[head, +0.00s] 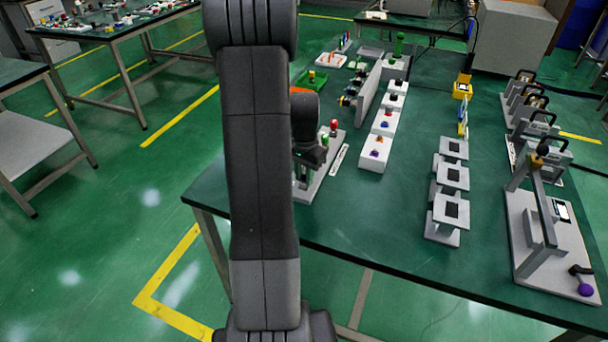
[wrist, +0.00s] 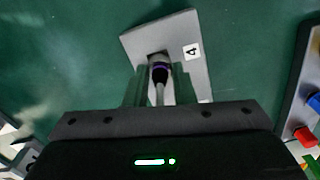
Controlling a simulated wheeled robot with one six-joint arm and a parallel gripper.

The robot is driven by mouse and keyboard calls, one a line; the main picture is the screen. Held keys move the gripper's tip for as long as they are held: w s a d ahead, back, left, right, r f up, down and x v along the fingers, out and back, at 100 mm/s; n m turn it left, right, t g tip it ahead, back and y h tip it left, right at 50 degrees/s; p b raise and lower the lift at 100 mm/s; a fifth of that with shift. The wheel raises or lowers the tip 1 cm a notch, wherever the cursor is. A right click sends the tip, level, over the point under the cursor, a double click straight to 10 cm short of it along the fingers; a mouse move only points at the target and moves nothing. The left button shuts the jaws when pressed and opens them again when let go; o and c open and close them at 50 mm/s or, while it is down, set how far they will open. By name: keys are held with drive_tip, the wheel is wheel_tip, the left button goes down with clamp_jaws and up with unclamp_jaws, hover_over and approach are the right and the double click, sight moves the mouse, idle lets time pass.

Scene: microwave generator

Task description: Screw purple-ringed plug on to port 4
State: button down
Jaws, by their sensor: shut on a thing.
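The purple-ringed plug (wrist: 160,76) is dark, with a purple band near its far end and a grey cable trailing back. My gripper (wrist: 159,88) is shut on it, with one green-looking finger on each side. The plug's end is at port 4 (wrist: 156,57), on a grey plate (wrist: 186,25) with a white "4" label (wrist: 192,51). The end seems to meet the port, but I cannot tell if it is seated or threaded.
In the wrist view a panel with blue and red parts (wrist: 304,135) stands at the right edge. In the head view a row of white blocks (head: 375,152) and several grey stands (head: 446,210) are on the green table (head: 350,225).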

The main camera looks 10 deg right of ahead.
drive_tip(key=shift+m, duration=0.5)
drive_tip(key=c, duration=1.2)
unclamp_jaws()
wheel_tip(320, 180, up, 14)
drive_tip(key=shift+f, duration=0.1)
wheel_tip(320, 180, down, 14)
drive_tip(key=shift+r, duration=0.1)
drive_tip(key=shift+r, duration=0.1)
